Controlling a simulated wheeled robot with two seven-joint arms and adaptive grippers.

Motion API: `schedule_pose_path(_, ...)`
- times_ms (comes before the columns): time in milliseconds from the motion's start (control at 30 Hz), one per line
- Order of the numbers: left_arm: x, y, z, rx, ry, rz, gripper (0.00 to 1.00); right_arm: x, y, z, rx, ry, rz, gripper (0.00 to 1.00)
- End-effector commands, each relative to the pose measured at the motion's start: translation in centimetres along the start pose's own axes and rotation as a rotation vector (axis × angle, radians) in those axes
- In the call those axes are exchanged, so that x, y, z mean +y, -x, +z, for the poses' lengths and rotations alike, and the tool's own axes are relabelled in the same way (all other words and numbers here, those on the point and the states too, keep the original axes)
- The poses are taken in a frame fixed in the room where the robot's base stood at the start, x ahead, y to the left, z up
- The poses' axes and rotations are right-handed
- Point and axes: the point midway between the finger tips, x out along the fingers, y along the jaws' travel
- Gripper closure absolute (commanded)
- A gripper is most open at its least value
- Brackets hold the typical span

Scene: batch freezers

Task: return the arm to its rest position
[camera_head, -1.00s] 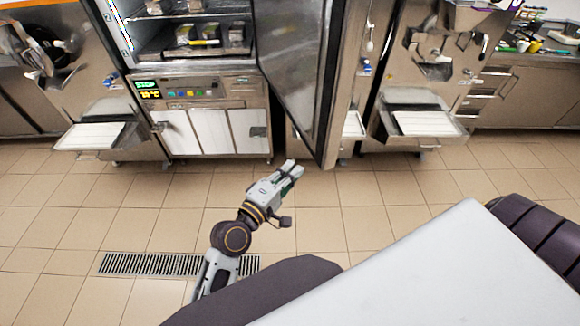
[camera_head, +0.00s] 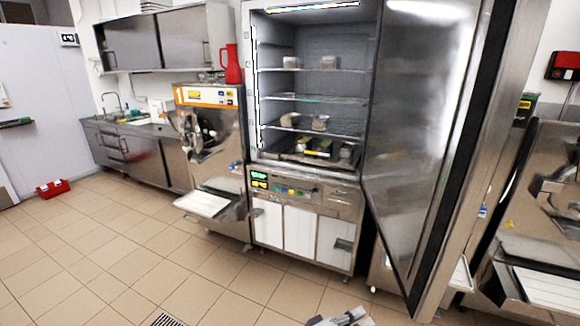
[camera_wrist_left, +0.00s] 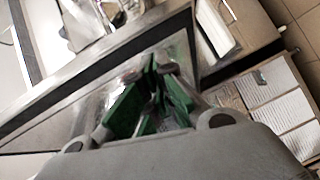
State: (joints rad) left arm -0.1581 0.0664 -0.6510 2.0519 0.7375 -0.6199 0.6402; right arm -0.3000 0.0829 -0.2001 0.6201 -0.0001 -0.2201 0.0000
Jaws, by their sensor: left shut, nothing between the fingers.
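My left gripper (camera_head: 342,318) shows at the bottom edge of the head view, low in front of the open freezer; the rest of that arm is cut off by the frame. In the left wrist view its green-padded fingers (camera_wrist_left: 152,100) are shut with nothing between them. Behind the fingers in that view is the freezer's open door (camera_wrist_left: 100,75). My right gripper is in neither view.
The freezer (camera_head: 305,215) stands open with a few containers on its shelves. Its large door (camera_head: 425,140) swings out to the right. Machines stand on both sides. The tiled floor (camera_head: 110,250) at the left is clear, with a red toolbox (camera_head: 52,188) farther back.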

Motion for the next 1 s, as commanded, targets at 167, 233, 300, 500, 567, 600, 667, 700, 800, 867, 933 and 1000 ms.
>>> schedule_pose_path(167,-4.0,3.6,-1.6,-0.003,-0.162,-0.166,1.00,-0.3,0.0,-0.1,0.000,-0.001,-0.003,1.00)
schedule_pose_path(233,-5.7,5.3,-2.2,-0.010,-0.224,-0.238,1.00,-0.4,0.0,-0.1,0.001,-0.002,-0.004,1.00)
schedule_pose_path(300,-7.3,7.2,-2.9,-0.019,-0.283,-0.315,1.00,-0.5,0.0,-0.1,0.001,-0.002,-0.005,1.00)
schedule_pose_path(500,-12.1,13.4,-4.5,-0.066,-0.427,-0.550,1.00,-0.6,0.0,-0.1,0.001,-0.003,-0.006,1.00)
schedule_pose_path(567,-13.5,15.5,-4.9,-0.085,-0.464,-0.624,1.00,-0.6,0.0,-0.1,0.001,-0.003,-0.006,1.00)
schedule_pose_path(600,-14.3,17.0,-5.2,-0.099,-0.486,-0.674,1.00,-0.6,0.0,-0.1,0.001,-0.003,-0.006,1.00)
schedule_pose_path(667,-15.6,19.4,-5.5,-0.123,-0.516,-0.750,1.00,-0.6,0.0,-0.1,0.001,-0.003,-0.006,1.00)
schedule_pose_path(700,-16.3,20.9,-5.7,-0.140,-0.533,-0.800,1.00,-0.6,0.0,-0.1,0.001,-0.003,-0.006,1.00)
schedule_pose_path(800,-17.8,24.6,-6.1,-0.181,-0.564,-0.911,1.00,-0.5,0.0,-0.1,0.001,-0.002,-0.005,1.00)
schedule_pose_path(867,-18.3,26.2,-6.2,-0.201,-0.577,-0.960,1.00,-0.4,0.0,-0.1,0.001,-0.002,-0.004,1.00)
schedule_pose_path(933,-18.9,28.1,-6.3,-0.225,-0.587,-1.015,1.00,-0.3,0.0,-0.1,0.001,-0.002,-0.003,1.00)
schedule_pose_path(1000,-19.2,29.4,-6.3,-0.242,-0.593,-1.053,1.00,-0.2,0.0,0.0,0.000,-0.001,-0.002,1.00)
